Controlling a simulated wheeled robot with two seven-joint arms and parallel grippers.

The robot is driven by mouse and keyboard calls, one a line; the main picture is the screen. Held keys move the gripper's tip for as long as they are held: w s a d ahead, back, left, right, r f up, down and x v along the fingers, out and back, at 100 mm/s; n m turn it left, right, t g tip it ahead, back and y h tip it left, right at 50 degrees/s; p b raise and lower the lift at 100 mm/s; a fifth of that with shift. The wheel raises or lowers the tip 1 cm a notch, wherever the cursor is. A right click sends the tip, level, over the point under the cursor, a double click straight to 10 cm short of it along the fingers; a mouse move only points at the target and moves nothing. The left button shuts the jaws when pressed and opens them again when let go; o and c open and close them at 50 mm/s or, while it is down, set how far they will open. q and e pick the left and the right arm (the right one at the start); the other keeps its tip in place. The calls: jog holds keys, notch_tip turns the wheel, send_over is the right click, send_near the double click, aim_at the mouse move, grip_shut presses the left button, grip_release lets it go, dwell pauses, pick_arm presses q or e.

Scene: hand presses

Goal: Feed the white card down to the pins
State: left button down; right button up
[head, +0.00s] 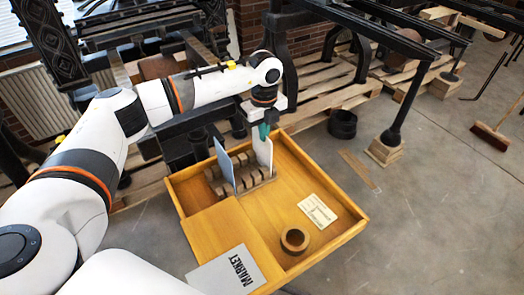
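A white card (264,153) stands upright at the right end of a small slotted wooden rack (243,184) in the wooden tray (348,232). My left gripper (264,131) points down at the card's top edge, its teal fingertips overlapping the card in view. I cannot tell whether the fingers are closed on it. A flat cream card or plate with dark line markings (318,211) lies on the tray floor at right. I cannot make out any pins. My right gripper is not in view.
A blue-grey card (224,162) stands at the rack's left end. A brown ring (295,240) lies near the tray's front, and a grey plate marked MARKET (229,272) lies at front left. Black presses stand behind. The tray floor between rack and ring is clear.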

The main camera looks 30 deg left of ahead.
pick_arm(q)
jog(key=shift+r, duration=0.1)
jog(key=shift+r+p, duration=1.4)
jog(key=shift+r, duration=0.4)
jog(key=shift+r+p, duration=1.7)
jog(key=shift+r, duration=0.9)
jog(key=shift+r, duration=0.1)
